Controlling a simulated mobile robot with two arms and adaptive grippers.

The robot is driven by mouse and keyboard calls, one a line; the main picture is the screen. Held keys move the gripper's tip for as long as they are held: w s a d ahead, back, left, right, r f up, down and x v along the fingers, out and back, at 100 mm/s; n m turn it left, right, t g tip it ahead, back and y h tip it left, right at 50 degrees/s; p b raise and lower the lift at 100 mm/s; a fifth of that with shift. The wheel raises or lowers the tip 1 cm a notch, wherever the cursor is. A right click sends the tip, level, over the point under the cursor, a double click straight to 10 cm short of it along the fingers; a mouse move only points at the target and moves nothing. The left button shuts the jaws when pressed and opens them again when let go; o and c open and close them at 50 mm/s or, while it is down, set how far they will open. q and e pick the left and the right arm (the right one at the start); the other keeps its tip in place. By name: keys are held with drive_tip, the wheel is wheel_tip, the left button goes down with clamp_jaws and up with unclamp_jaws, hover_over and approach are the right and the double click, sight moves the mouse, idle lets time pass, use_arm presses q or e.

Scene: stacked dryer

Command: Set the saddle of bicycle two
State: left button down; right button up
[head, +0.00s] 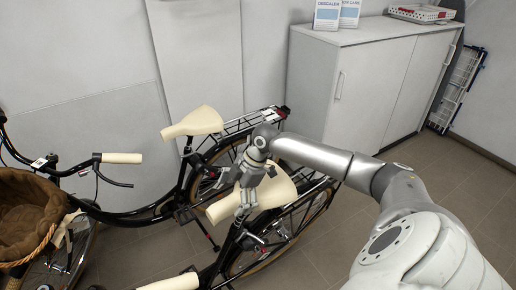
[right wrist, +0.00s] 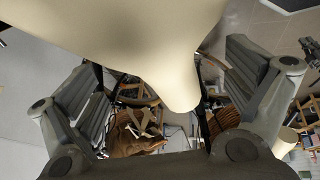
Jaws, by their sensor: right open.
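Two black bicycles with cream saddles stand side by side. The nearer bicycle's saddle (head: 278,192) is partly hidden by my right gripper (head: 248,190). The farther saddle (head: 193,122) is clear of it, nose to the left. No mark I can read tells which is bicycle two. In the right wrist view a cream saddle (right wrist: 130,35) fills the top, its nose between the spread fingers of the right gripper (right wrist: 165,85). The gripper is open; contact with the saddle cannot be told. My left gripper is out of view.
A wicker basket (head: 28,215) with brown lining sits at the left. Cream handlebar grips (head: 121,158) and rear racks (head: 240,122) stick out nearby. A grey cabinet (head: 360,85) stands behind at the right. Tiled floor (head: 440,165) is free at the right.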

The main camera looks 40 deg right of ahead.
drive_tip(key=v, duration=1.2)
drive_tip(key=shift+s+f, duration=0.1)
drive_tip(key=shift+f, duration=0.05)
